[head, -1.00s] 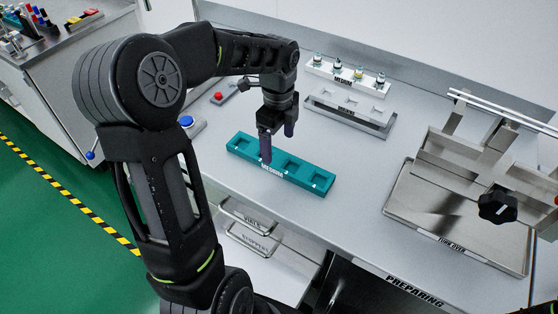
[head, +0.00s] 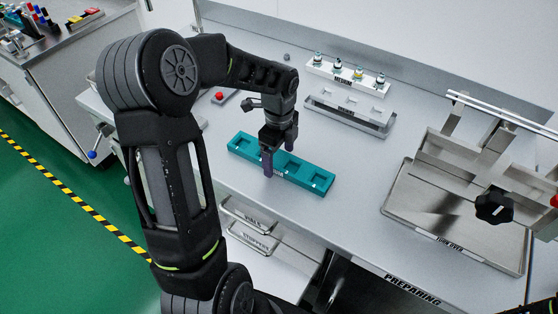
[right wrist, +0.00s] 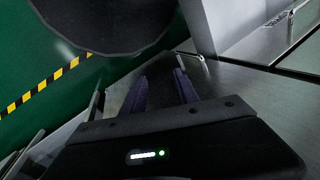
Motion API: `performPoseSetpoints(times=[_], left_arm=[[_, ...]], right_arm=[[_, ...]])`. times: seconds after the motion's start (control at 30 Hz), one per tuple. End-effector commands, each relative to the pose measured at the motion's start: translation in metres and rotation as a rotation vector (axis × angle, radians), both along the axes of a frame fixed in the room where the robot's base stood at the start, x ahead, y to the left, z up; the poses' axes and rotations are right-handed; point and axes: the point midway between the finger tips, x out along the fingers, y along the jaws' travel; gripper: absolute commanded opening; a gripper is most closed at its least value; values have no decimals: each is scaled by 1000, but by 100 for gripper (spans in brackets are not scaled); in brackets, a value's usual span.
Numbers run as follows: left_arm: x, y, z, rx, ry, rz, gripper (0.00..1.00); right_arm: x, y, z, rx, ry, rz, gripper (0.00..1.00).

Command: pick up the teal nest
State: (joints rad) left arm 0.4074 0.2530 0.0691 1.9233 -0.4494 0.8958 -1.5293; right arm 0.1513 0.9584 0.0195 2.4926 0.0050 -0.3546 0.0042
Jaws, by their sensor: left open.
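The teal nest (head: 318,181) is a long block with several square pockets, lying flat at a slant on the grey bench in the head view. Its pockets look empty. My left gripper (head: 280,157) is open and points down at the middle of the nest. One finger shows in front of the nest's near side and the other toward its far side; I cannot tell whether they touch it. The left gripper hides part of the nest's middle and label. My right gripper (right wrist: 161,76) shows in the right wrist view with its fingers apart and nothing between them.
Behind the nest stand a white rack (head: 345,79) with several small vials and a grey rack (head: 350,112). A metal tray (head: 450,235) under a frame with a black knob (head: 494,207) is at right. Bench between nest and tray is clear.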

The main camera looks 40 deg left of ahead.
Motion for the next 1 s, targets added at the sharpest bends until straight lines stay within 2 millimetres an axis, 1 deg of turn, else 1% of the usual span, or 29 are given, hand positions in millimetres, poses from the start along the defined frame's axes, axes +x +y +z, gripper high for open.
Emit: performPoseSetpoints(times=[0.37,0.4,1.0], left_arm=[[0,0,0,0,0,-1,85],[0,0,0,0,0,0,83],[0,0,0,0,0,-1,34]], right_arm=[[0,0,0,0,0,0,36],[0,0,0,0,0,0,36],[0,0,0,0,0,0,36]])
